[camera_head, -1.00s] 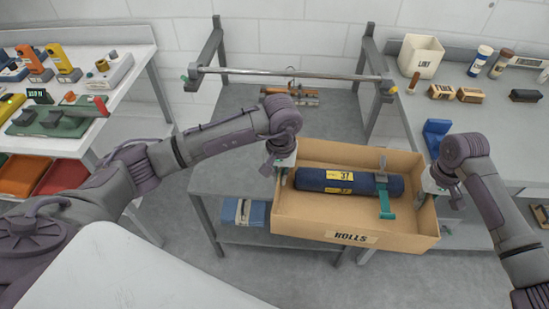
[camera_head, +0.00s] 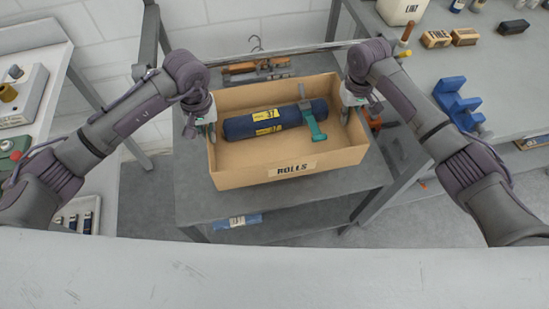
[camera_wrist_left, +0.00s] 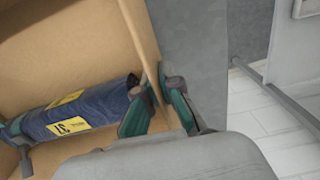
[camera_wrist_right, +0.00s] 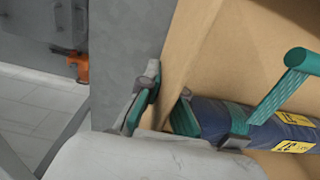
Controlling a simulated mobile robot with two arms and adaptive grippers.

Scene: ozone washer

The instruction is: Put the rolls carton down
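The rolls carton (camera_head: 230,179) is an open cardboard box with a ROLLS label on its front wall, over the grey table in the head view. Inside lies a dark blue roll (camera_head: 245,127) with yellow tags and a green-handled tool (camera_head: 311,122) against it. My left gripper (camera_head: 207,133) is shut on the carton's left wall, one finger inside and one outside, as the left wrist view (camera_wrist_left: 165,100) shows. My right gripper (camera_head: 347,112) grips the right wall the same way, seen in the right wrist view (camera_wrist_right: 160,108). Whether the carton's bottom touches the table is hidden.
The grey table (camera_head: 190,200) has bare top in front of and left of the carton. Behind it lie a rail and wooden-handled tools (camera_head: 255,68). A right-hand bench holds a blue block (camera_head: 455,100). A blue item (camera_head: 238,221) sits on the lower shelf.

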